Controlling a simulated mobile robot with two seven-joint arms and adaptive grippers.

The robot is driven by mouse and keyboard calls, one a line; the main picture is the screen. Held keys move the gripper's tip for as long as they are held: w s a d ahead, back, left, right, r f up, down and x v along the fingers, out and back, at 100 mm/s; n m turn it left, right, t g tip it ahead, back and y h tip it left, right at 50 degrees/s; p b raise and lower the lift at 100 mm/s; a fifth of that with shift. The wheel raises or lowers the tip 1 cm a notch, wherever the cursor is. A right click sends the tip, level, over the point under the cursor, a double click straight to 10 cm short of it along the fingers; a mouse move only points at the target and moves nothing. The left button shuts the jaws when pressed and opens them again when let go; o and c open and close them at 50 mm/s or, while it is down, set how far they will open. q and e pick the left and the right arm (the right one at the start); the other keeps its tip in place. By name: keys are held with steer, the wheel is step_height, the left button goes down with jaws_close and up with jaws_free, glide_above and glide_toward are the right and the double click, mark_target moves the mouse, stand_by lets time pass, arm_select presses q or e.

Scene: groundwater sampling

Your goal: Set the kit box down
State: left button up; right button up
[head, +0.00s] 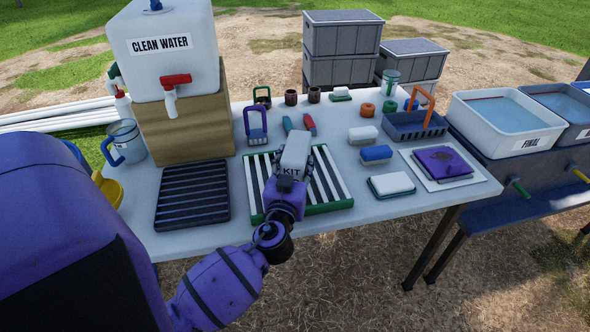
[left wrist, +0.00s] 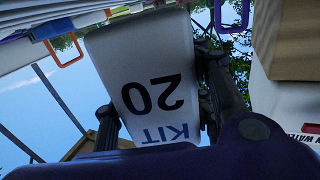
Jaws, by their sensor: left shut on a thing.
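The kit box (head: 296,150) is a pale grey-white box marked KIT. In the left wrist view, the box (left wrist: 150,70) shows KIT 20 upside down between two dark fingers. My left gripper (head: 293,168) is shut on it. In the head view the box appears over the middle of a green-rimmed rack (head: 316,209) with white and dark slats. I cannot tell whether the box touches the slats, as my gripper and wrist hide its underside. My right gripper is not in view.
A dark slatted tray (head: 193,194) lies left of the rack. The clean water tank (head: 165,50) on its wooden block (head: 185,125) stands behind it. A purple-handled caddy (head: 256,125), sponges (head: 376,153) and a purple cloth (head: 442,162) surround the rack. Bare table (head: 330,222) shows in front.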

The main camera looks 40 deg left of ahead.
arm_select(q)
steer(key=shift+f, duration=0.95)
steer(key=shift+s, duration=0.1)
steer(key=shift+f, duration=0.2)
steer(key=o, duration=1)
steer(key=shift+f, duration=0.1)
steer(key=shift+c, duration=0.2)
steer(key=o, duration=0.4)
